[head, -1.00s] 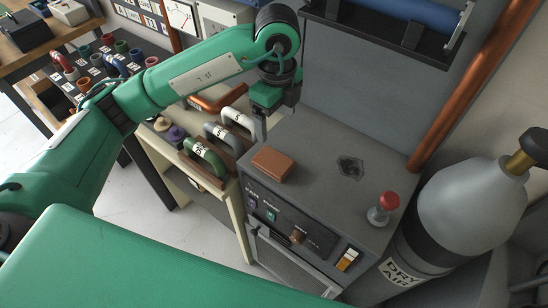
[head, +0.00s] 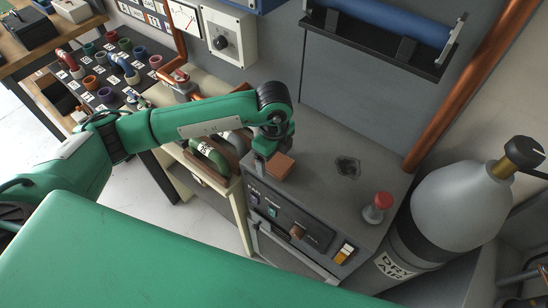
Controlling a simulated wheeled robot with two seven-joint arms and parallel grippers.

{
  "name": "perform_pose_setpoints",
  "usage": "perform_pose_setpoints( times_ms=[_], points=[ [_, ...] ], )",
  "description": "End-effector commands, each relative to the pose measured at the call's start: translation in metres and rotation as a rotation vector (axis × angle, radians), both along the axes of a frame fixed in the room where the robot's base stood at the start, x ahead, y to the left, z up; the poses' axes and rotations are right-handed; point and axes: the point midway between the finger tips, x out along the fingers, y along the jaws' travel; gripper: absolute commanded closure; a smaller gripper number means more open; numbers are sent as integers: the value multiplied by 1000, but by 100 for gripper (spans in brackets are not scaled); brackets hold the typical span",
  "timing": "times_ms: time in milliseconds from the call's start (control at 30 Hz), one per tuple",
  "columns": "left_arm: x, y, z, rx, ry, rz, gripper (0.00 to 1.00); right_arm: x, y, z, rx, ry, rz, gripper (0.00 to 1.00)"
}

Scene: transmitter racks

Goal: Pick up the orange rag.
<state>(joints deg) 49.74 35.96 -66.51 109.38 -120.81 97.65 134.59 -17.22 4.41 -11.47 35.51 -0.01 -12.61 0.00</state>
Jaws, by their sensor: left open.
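The orange rag (head: 281,167) looks like a small folded, brownish-orange block. It lies flat on top of the grey cabinet (head: 325,188), near its left edge. My left gripper (head: 265,168) points down at the rag's left side and partly covers it. The gripper is open; its fingers are small and dark here, and I cannot tell whether they touch the rag or straddle it. My right gripper is not in view.
A red push button (head: 382,200) stands at the cabinet's right front, beside a grey gas cylinder (head: 452,205). A dark patch (head: 348,168) marks the cabinet top. The cabinet top's middle is clear.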

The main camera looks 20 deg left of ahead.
Motion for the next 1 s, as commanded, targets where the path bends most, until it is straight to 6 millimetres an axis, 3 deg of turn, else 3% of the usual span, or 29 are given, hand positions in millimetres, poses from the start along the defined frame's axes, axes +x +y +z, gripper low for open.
perform_pose_setpoints(
  times_ms=[267, 500, 567, 833, 1000],
  points=[
    [0, 0, -4, -2, -2, 0, 16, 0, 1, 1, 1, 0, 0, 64],
    [0, 0, -4, -1, -1, 0, 64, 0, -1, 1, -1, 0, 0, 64],
    [0, 0, -4, -1, -1, 0, 68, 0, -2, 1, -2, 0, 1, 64],
    [1, -1, -2, -2, -2, 0, 68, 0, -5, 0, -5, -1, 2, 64],
    [1, -1, 9, -2, -3, 0, 68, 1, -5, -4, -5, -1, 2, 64]
  ],
)
